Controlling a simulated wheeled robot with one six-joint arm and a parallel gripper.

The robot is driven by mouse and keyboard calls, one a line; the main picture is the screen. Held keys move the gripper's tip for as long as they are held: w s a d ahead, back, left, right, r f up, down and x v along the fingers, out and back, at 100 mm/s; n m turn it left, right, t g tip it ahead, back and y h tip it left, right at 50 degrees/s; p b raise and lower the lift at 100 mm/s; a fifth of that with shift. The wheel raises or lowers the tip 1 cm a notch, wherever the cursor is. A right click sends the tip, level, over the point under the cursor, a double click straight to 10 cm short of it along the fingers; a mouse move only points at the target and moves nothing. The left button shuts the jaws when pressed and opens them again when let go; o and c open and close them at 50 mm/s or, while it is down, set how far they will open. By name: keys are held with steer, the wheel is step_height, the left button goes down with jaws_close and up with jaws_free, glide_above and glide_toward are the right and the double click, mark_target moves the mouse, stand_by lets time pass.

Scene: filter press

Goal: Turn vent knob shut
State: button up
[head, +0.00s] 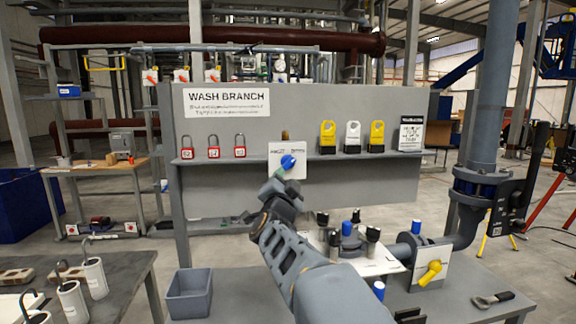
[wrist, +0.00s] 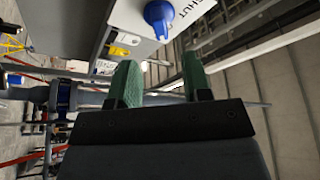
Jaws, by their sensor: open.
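The vent knob (head: 288,162) is blue and sits on a small white plate on the grey wash branch panel. In the wrist view the blue knob (wrist: 158,15) is at the top, on a white face with the word SHUT beside it. My gripper (wrist: 160,78) is open, its two green fingers apart with nothing between them. The knob lies beyond the fingertips, apart from them in the wrist view. In the head view my gripper (head: 279,176) is just below the knob and partly hides the plate's lower edge.
A shelf ledge (head: 230,160) runs across the panel. Below stand several black and blue knobs on a white plate (head: 385,262) and a yellow valve handle (head: 430,272).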

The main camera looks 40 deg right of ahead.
mark_target(289, 165)
steer(key=p+x, duration=0.1)
steer(key=x, duration=0.7)
steer(key=shift+w+p, duration=0.1)
steer(key=shift+p, duration=0.25)
steer(key=shift+c, duration=0.4)
jaws_close()
